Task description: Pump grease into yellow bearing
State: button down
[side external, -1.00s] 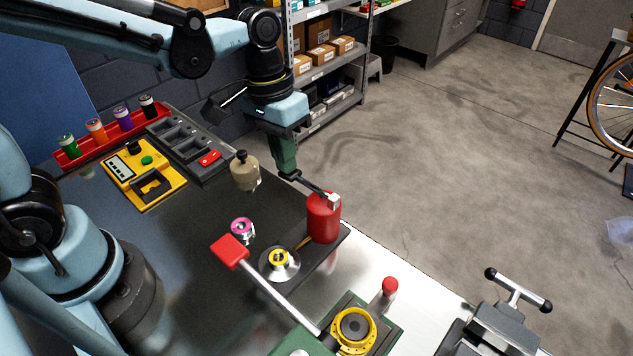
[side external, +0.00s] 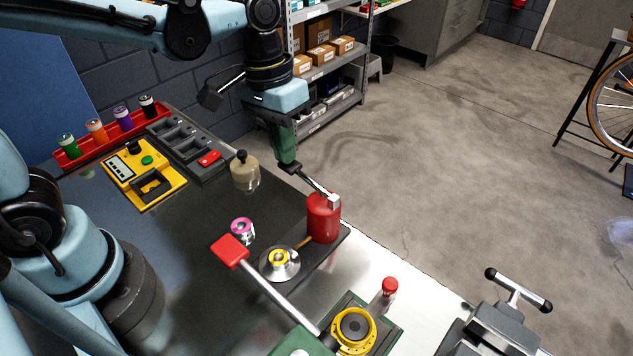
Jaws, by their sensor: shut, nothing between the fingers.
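A red grease pump (side external: 323,220) stands at the edge of the dark bench mat. Its dark lever (side external: 312,183) slopes up and left from the pump's top. The yellow bearing (side external: 279,257) sits on a round silver holder (side external: 281,271) left of the pump. A thin brown spout (side external: 303,243) runs from the pump toward it. My gripper (side external: 288,162), with green fingers, is shut and points down at the lever's raised end. Whether it touches the lever I cannot tell. Any grease in the bearing is too small to see.
A purple bearing (side external: 242,230) and a beige knobbed jar (side external: 244,172) stand nearby. A red-handled lever press (side external: 350,330) is in front, and a vise (side external: 497,325) at lower right. A yellow device (side external: 145,175) and a red rack (side external: 72,157) of canisters lie left.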

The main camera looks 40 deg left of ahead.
aim_at(298, 167)
notch_tip(298, 167, up, 14)
jog(key=shift+a+f, duration=0.15)
jog(key=shift+f, duration=0.1)
dwell(0.3)
dwell(0.5)
jog(key=d+y, duration=0.1)
jog(key=d+r+y, duration=0.1)
jog(key=d+y, duration=0.1)
jog(key=shift+r, duration=0.1)
dwell(0.5)
jog(key=f, duration=0.4)
jog(key=a+f, duration=0.1)
jog(key=f, duration=0.9)
jog(key=shift+a, duration=0.2)
